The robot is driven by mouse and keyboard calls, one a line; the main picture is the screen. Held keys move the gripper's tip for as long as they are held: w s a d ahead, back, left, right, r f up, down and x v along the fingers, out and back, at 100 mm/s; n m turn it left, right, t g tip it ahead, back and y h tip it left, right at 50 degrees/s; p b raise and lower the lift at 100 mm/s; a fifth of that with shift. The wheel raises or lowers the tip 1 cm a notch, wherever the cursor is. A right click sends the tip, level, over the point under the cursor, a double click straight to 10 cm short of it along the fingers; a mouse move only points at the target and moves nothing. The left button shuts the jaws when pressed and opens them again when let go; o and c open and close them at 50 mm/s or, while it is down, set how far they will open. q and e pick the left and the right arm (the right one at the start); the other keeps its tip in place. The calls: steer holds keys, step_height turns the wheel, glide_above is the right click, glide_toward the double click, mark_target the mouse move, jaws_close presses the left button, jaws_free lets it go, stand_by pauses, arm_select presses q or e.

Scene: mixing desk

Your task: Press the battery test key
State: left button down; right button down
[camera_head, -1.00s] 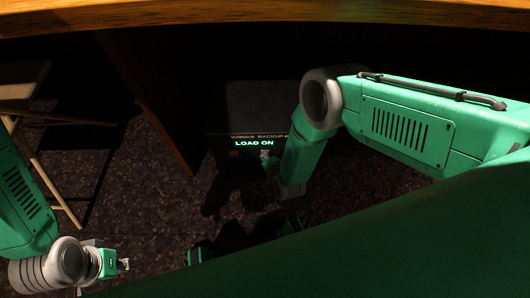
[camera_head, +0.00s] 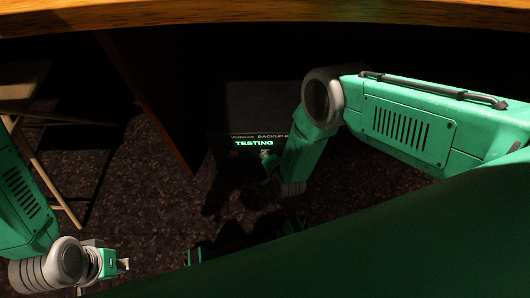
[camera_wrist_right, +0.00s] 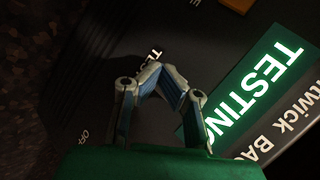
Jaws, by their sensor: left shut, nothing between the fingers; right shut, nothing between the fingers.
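The black backup unit (camera_head: 255,103) stands on the floor under the desk. Its display (camera_head: 254,143) reads "TESTING" in green, and it also fills the right of the right wrist view (camera_wrist_right: 258,85). My right gripper (camera_head: 265,156) is at the unit's front, just below the display. In the right wrist view its shut, empty fingertips (camera_wrist_right: 152,70) meet at the panel beside a partly covered white label (camera_wrist_right: 155,54) starting with "T". The test key is hidden behind the fingers. My left gripper (camera_head: 126,265) is shut and empty at the lower left, far from the unit.
The wooden desk edge (camera_head: 250,12) crosses the top. A wooden panel (camera_head: 150,105) stands left of the unit, and a wooden stool or chair (camera_head: 45,165) is at the far left. An "OFF" label (camera_wrist_right: 84,136) and an orange part (camera_wrist_right: 236,5) are also on the panel.

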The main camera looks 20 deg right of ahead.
steer(key=shift+s+a, duration=0.2)
steer(key=shift+s, duration=0.55)
steer(key=shift+s, duration=0.1)
steer(key=s+p, duration=0.1)
steer(key=s, duration=0.1)
steer(key=s+a, duration=0.1)
steer(key=s, duration=0.1)
steer(key=shift+s+a+p, duration=0.2)
steer(key=shift+s+p, duration=0.1)
steer(key=shift+p, duration=0.05)
stand_by(0.6)
